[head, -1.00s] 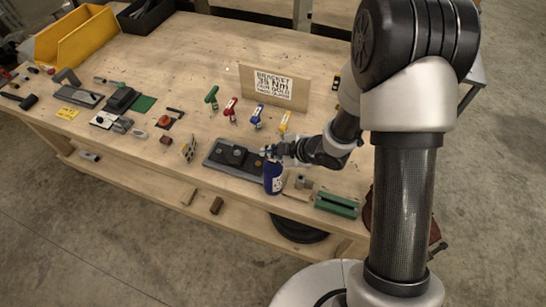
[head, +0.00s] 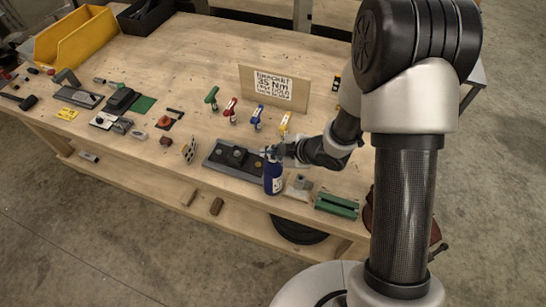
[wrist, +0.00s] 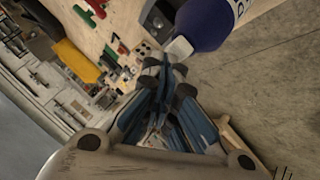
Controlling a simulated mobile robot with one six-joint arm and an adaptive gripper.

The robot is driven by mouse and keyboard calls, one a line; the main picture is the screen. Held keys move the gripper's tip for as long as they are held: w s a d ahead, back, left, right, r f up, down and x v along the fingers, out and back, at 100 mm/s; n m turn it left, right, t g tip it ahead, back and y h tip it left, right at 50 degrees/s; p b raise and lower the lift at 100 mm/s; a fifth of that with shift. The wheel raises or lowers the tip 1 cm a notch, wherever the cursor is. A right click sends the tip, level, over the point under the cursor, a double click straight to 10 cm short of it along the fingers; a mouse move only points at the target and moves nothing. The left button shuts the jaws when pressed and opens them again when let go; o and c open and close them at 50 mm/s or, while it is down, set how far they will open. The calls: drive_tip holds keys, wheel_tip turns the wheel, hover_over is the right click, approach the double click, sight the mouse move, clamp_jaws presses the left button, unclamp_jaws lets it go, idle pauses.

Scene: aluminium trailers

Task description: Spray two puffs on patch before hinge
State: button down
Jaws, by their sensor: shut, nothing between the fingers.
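A dark blue spray can (head: 273,180) with a white label and pale top appears upright by the bench's front edge. In the wrist view the blue can (wrist: 207,22) is at the top, its white nozzle (wrist: 179,48) close to the fingertips. My gripper (head: 272,153) is at the can's top in the head view; its fingers (wrist: 165,68) are shut with nothing between them. Whether they touch the nozzle is unclear. A dark tray (head: 212,161) with round parts lies left of the can. I cannot make out which mark is the patch or which part is the hinge.
A green block (head: 337,205) and small grey parts (head: 300,184) lie right of the can. Coloured-handled tools (head: 256,118) stand behind, before an upright sign board (head: 273,86). A yellow bin (head: 75,38) is at the far left. The bench's back middle is clear.

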drive_tip(key=shift+r, duration=0.15)
wheel_tip(320, 180, up, 6)
drive_tip(key=p, duration=0.5)
idle(1.8)
